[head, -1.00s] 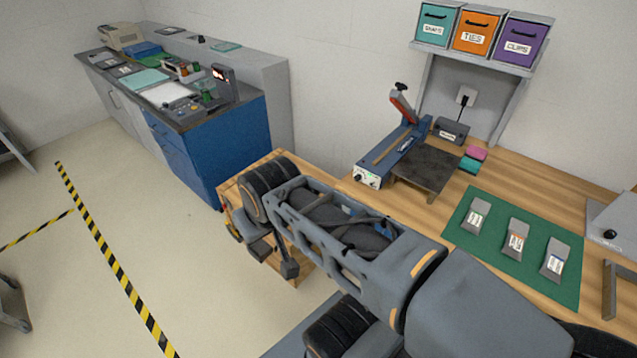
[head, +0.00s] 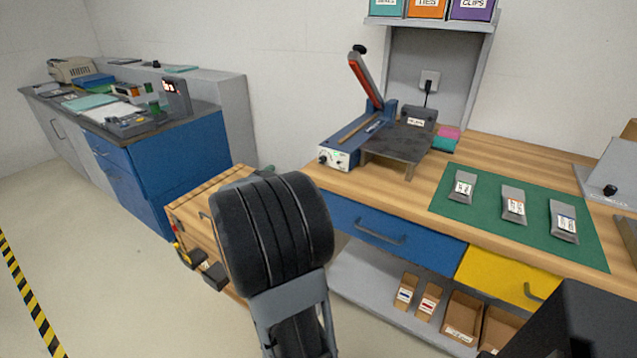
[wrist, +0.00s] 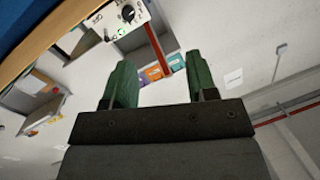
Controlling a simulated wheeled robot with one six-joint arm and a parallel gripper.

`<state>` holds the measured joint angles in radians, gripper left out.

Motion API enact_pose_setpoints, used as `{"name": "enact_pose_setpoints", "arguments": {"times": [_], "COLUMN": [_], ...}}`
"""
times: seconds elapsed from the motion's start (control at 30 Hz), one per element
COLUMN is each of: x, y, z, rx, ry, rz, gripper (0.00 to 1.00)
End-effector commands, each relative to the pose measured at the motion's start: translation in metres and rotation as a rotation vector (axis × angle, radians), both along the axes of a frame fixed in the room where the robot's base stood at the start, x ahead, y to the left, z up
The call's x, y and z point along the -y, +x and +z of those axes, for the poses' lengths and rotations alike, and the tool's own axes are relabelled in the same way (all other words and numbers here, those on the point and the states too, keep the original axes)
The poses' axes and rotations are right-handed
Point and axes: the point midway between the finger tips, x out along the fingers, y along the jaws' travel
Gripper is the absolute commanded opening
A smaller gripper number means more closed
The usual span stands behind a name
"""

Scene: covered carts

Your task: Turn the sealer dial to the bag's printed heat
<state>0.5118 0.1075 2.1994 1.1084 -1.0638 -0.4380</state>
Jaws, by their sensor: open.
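The sealer (head: 348,138) is a blue bar unit with its red lever raised, at the back left of the wooden bench. Its white front panel has dark knobs, including a dial (head: 342,159). In the wrist view, a black dial (wrist: 128,13) shows near the top edge, beyond and left of my fingers. Three grey bags, left (head: 461,188), middle (head: 513,204) and right (head: 563,222), lie on the green mat (head: 449,207). Their print is too small to read. My gripper (wrist: 162,80) is open and empty, its green fingers apart from the panel.
A dark plate (head: 400,145) adjoins the sealer, with pink and teal blocks beside it. Blue (head: 385,228) and yellow (head: 500,278) drawers lie under the bench. A wooden cabinet (head: 195,205) stands left. Bare benchtop lies between the sealer and mat.

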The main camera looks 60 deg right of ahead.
Motion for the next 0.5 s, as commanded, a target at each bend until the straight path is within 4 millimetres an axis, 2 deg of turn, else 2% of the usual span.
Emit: {"name": "enact_pose_setpoints", "arguments": {"times": [0.03, 0.1, 0.27, 0.5], "x": [0.007, 0.013, 0.031, 0.075], "y": [-0.009, -0.019, -0.028, -0.03], "z": [-0.014, -0.019, -0.023, -0.022], "rx": [-0.008, -0.015, -0.024, -0.025], "ry": [-0.012, -0.026, -0.039, -0.039], "rz": [-0.057, -0.116, -0.172, -0.174], "gripper": [0.52, 0.52, 0.52, 0.52]}}
